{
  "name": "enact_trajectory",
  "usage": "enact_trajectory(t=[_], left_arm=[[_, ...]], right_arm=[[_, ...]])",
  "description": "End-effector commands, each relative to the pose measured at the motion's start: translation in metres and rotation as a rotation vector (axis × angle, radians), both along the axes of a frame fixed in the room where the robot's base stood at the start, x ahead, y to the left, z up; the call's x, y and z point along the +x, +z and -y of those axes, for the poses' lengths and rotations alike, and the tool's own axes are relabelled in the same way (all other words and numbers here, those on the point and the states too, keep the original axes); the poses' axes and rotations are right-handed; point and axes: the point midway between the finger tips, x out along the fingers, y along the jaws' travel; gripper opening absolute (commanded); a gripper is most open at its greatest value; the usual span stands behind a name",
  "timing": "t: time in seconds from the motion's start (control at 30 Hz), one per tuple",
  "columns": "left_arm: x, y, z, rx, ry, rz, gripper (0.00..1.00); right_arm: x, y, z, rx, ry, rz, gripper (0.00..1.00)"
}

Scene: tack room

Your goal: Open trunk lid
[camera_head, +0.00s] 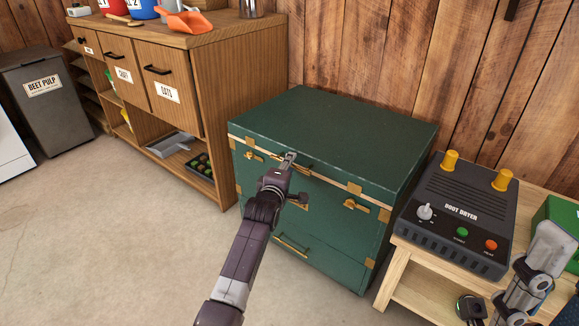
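A dark green trunk (345,240) with brass corners stands against the plank wall. Its lid (335,125) is down, with a pale seam along the front. Brass latches show on the front, one at the left (254,155) and one at the right (356,205). My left gripper (289,158) is at the front edge of the lid, between these latches. It hides part of the seam there. Its fingers are too small to tell whether they are open or shut, or whether they touch the lid. Part of my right arm shows at the lower right; its gripper is not seen.
A wooden cabinet (240,100) stands left of the trunk, close to it. A boot dryer (460,212) sits on a low wooden bench (395,290) close on the right. A grey beet pulp bin (50,115) is far left. The floor in front is clear.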

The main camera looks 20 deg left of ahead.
Motion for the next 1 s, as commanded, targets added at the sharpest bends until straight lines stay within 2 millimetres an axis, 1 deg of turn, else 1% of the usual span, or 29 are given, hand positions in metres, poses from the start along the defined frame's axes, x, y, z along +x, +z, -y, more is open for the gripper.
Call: enact_trajectory(t=[0.2,0.43,0.87,1.0], left_arm=[[0.0000,0.0000,-0.0001,0.000,0.000,0.000,0.25],[-0.0001,-0.0002,-0.0001,0.000,0.000,-0.001,0.00],[-0.0003,-0.0006,-0.0001,0.000,0.000,-0.002,0.00],[-0.0003,0.0006,-0.0008,0.001,0.000,-0.004,0.00]], right_arm=[[-0.0001,0.0001,-0.0001,0.000,0.000,0.001,0.41],[0.0001,0.0001,-0.0002,0.000,0.000,0.000,0.41],[0.0004,0.0002,-0.0002,-0.001,0.000,-0.002,0.41],[0.0056,0.0010,-0.0016,-0.008,-0.001,-0.023,0.41]])
